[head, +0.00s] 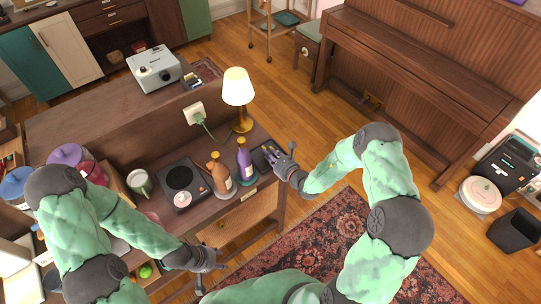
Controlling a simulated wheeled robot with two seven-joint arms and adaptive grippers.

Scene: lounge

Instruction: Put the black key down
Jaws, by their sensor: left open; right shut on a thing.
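My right gripper (272,156) is at the right end of the wooden sideboard (215,207), close to a dark flat item (259,161) on its top. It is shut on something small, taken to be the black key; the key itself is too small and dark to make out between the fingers. I cannot tell whether it touches the surface. My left gripper (222,268) is open and empty, low in front of the sideboard.
Beside the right gripper stand a purple bottle (245,163), a brown bottle (218,175) and a lit lamp (239,90). A projector (153,69) stands behind. A patterned rug (325,235) covers the floor.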

